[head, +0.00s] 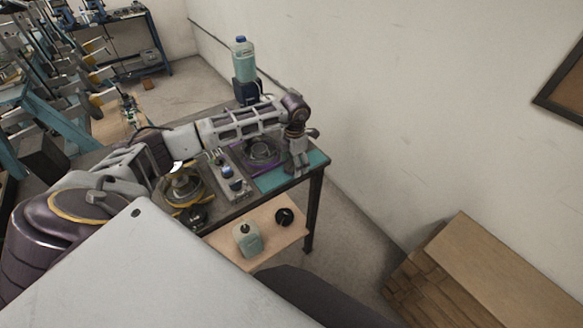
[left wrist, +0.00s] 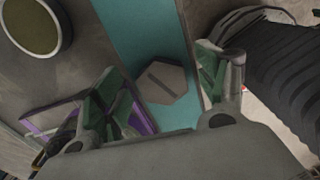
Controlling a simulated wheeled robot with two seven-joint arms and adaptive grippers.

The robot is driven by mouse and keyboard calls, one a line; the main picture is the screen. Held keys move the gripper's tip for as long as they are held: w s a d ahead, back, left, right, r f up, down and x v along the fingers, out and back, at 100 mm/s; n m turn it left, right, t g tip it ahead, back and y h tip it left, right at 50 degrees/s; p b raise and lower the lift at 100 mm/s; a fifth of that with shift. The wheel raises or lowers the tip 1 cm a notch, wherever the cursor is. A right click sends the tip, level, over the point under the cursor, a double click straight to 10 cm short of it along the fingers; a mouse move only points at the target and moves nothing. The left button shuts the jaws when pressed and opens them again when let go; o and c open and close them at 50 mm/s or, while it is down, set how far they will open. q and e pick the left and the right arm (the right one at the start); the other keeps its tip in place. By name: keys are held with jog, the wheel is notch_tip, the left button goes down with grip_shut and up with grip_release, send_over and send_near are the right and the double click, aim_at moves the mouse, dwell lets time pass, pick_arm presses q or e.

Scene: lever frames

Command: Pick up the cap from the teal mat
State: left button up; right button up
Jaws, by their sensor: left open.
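The teal mat (head: 268,182) lies at the right end of the dark table in the head view. In the left wrist view, the cap (left wrist: 166,82), a grey-brown hexagonal piece with a slot across its top, lies flat on the teal mat (left wrist: 150,30). I cannot make out the cap in the head view, where my gripper covers part of the mat. My left gripper (head: 298,164) points down over the mat. In the left wrist view its fingers are apart, one on each side of the cap, and nothing is held. My right gripper is not in view.
A purple-edged piece (head: 262,152) sits left of the mat. A small unit with knobs (head: 229,178) stands farther left. A teal bottle (head: 243,62) rises behind my arm. A lower wooden board (head: 270,240) in front carries a pale green jar (head: 248,239) and a black round piece (head: 284,216).

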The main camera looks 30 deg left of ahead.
pick_arm(q)
jog(key=c, duration=1.3)
jog(key=shift+r, duration=0.1)
jog(key=shift+w+r, duration=0.1)
jog(key=shift+r, duration=0.45)
jog(key=shift+r+b, duration=0.85)
jog(key=shift+r, duration=3.55)
jog(key=shift+f, duration=0.1)
